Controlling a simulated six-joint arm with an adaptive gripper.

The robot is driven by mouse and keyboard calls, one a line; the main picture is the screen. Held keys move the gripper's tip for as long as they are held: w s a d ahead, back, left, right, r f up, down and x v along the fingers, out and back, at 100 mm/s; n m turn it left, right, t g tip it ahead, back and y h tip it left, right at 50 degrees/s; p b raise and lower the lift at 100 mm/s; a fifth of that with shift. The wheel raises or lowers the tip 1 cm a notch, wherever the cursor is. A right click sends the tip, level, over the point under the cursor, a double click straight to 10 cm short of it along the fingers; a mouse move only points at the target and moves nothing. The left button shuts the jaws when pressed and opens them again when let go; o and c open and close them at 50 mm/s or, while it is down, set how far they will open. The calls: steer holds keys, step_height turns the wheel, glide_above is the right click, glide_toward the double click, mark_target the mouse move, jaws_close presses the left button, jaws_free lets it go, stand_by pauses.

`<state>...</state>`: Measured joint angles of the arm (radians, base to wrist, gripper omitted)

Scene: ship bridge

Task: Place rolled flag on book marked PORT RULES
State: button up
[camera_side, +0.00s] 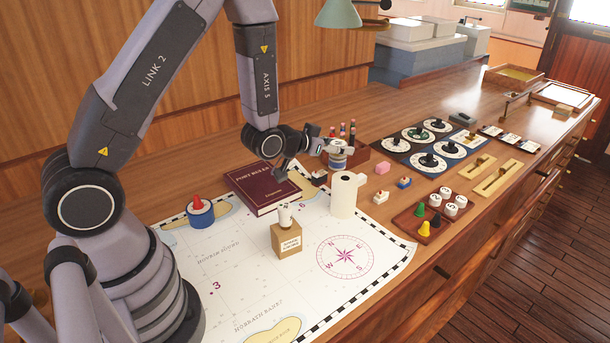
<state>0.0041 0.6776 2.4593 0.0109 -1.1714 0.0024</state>
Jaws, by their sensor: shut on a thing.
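The book marked PORT RULES (262,189) is dark red and lies flat, closed, at the back edge of the chart. My gripper (329,147) is to the right of the book and above table height, reaching sideways from the wrist. It is shut on a short upright roll (338,156) with pale and blue bands, which appears to be the rolled flag. The roll is apart from the book, to its right. The fingertips are small and partly hidden against the roll.
A white paper roll (344,196) stands on the chart (238,262), near the held roll. A wooden block (287,241) with a white top piece and a blue pot with a red cone (200,213) stand nearby. A brown holder (365,158) with bottles is behind. Dials (429,161) fill the right.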

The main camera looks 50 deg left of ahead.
steer(key=a+f+n+y, duration=0.2)
steer(key=a+f+y, duration=0.15)
steer(key=a, duration=1.05)
steer(key=n+g+y, duration=0.1)
steer(key=n+y, duration=0.1)
steer(key=n, duration=0.1)
glide_above(261, 182)
step_height(261, 182, down, 9)
steer(key=shift+r, duration=0.2)
steer(key=shift+f, duration=2.15)
steer(key=shift+f, duration=0.15)
steer(key=o, duration=1)
